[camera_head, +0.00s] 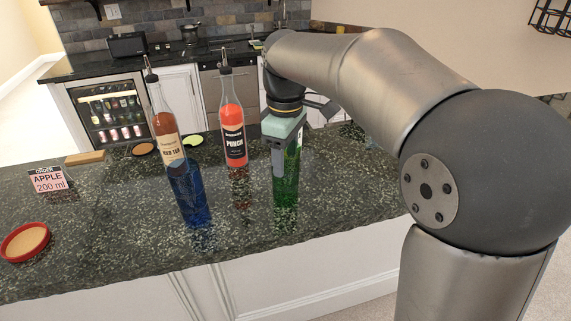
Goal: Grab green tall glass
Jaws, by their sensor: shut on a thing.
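The green tall glass (286,189) stands upright at the right part of the dark granite counter. My gripper (283,160) comes down over it from above and is shut on its upper part. The gripper body hides the glass's rim. The glass looks to be at or very near the counter surface; I cannot tell if its base touches.
A blue tall glass (188,198) stands to the left, in front of an iced tea bottle (165,125). A punch bottle (232,120) stands close left of my gripper. An order sign (47,180) and a red round tray (24,242) are at the far left.

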